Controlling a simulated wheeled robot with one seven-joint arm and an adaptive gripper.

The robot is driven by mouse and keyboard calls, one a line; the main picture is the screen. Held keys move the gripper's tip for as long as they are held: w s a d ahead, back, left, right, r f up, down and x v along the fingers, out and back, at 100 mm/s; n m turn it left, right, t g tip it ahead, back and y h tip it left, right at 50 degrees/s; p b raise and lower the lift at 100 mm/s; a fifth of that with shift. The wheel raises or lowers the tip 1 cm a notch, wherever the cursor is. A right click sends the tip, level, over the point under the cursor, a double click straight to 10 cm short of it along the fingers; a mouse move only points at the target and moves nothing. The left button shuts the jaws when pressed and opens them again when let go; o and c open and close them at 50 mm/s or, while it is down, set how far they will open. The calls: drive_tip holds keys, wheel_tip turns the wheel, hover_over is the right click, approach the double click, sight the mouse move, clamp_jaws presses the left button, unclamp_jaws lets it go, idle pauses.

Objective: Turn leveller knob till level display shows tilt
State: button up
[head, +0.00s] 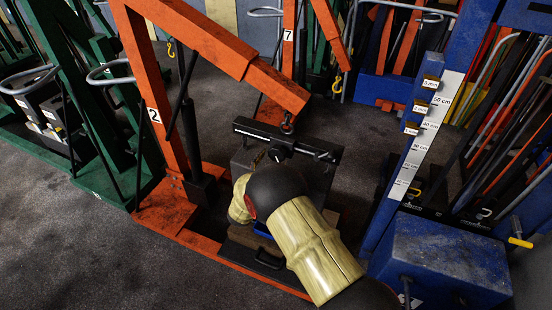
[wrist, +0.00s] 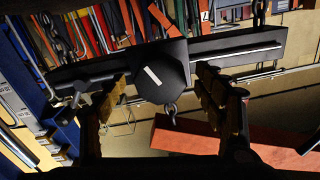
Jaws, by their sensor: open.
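The leveller bar (head: 285,140) is dark and hangs below the hook of the orange crane marked 2. In the wrist view the bar (wrist: 235,45) crosses the upper half, slightly tilted, its right end higher. The leveller knob (wrist: 162,72) is a dark, faceted block with a white stripe that slants down to the right. My gripper (wrist: 163,88) is open, with one finger on each side of the knob; contact cannot be told. In the head view my arm hides the gripper. I cannot make out a level display for certain.
The orange crane (head: 200,40) rises at left and over the bar. A blue post with a cm scale (head: 425,130) stands at right, above a blue box (head: 440,260). Green frames (head: 85,130) stand at left. Grey floor (head: 80,230) is clear at front left.

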drive_tip(key=shift+x, duration=1.4)
drive_tip(key=shift+c, duration=0.8)
drive_tip(key=shift+b, duration=0.3)
drive_tip(key=c, duration=1)
